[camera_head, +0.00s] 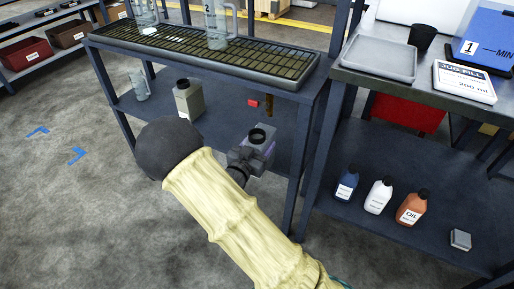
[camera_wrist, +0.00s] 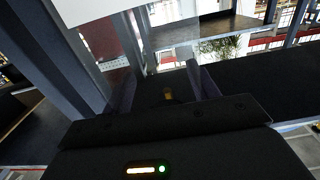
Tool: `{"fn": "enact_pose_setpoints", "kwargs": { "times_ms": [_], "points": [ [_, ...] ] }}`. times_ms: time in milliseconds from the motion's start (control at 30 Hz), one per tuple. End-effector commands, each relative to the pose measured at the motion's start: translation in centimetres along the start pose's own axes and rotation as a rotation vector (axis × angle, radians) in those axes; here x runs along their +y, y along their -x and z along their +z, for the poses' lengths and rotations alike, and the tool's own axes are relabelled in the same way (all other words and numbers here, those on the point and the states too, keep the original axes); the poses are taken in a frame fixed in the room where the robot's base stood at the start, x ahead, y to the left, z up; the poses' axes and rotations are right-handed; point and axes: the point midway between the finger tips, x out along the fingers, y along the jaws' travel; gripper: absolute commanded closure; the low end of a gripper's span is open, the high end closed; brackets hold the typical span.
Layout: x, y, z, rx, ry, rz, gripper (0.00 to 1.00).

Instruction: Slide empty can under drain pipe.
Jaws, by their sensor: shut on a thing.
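My gripper (camera_head: 246,161) reaches the front of the trolley's lower shelf (camera_head: 216,132) and is shut on a grey can (camera_head: 266,152) with a round black mouth. The can looks upright; whether its base touches the shelf is hidden. A brown drain pipe (camera_head: 270,106) hangs below the tray, with a red piece beside it. In the head view the pipe's end shows above and slightly right of the held can's mouth. A second, beige-grey can (camera_head: 188,100) stands further left on the shelf. In the wrist view the fingers (camera_wrist: 164,88) flank a dark area.
A grated tray (camera_head: 205,53) tops the trolley and carries clear jugs (camera_head: 216,25). Another jug (camera_head: 138,84) stands on the lower shelf at left. A trolley leg (camera_head: 301,160) rises right of the held can. Several bottles (camera_head: 379,196) stand on the neighbouring bench's lower shelf.

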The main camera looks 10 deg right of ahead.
Motion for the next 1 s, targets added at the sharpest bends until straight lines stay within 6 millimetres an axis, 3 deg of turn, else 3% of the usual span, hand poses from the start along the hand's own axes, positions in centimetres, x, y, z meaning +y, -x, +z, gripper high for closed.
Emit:
{"fn": "enact_pose_setpoints", "kwargs": {
  "times_ms": [1000],
  "points": [
    [0.1, -5.0, 0.0, 0.002, -0.001, 0.003, 0.81]
  ]
}}
